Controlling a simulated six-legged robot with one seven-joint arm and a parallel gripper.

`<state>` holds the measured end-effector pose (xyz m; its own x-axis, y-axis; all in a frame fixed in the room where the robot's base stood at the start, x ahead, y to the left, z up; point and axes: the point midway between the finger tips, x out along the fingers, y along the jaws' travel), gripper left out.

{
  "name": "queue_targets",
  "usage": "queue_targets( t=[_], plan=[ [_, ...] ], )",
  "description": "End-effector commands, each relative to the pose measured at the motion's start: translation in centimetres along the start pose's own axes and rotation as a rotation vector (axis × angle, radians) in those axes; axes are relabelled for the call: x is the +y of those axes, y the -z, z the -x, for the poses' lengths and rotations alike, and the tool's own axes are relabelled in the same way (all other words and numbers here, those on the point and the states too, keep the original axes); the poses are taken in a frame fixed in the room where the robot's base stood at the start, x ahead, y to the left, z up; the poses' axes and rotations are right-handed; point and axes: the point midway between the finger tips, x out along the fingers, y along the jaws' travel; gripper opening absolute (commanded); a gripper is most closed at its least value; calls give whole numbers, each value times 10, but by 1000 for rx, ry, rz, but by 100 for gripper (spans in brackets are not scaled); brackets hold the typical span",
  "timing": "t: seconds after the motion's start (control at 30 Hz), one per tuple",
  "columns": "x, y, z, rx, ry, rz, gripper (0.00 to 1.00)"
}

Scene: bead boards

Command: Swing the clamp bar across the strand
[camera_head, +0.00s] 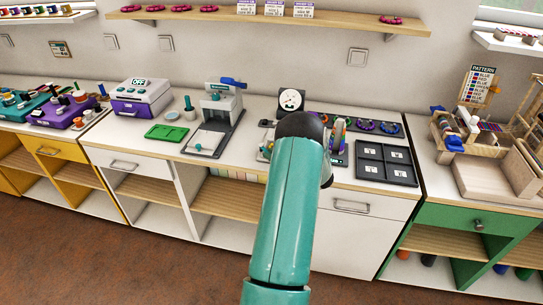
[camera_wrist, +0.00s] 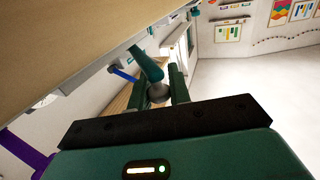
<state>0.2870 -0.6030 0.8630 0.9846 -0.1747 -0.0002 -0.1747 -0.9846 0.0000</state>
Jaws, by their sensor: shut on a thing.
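In the wrist view my gripper (camera_wrist: 160,92) is shut, with a grey rounded knob between its two dark green fingers. A short teal bar (camera_wrist: 147,65) rises from beside the knob, tilted up and left. It looks like the clamp bar, but the close view does not settle this. In the head view my teal arm reaches to the middle counter and hides my gripper and much of the board in front of the dial. No strand can be made out in either view.
A round dial (camera_head: 291,99) stands behind my arm. To the right lie coloured rings (camera_head: 363,125) and a black four-part tray (camera_head: 387,163). A grey press (camera_head: 221,103) and green tray (camera_head: 166,132) are on the left. A shelf (camera_head: 270,17) hangs above the counter.

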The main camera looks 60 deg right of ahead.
Motion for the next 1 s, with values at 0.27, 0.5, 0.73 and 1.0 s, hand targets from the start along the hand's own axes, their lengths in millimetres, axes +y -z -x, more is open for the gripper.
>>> queue_targets(
  t=[0.27,0.5,0.73,1.0],
  plan=[
    [-1,0,0,0,0,-1,27],
    [0,0,0,0,-1,0,40],
    [0,0,8,-1,-3,0,40],
    [1,0,58,-1,-5,-1,40]
  ],
)
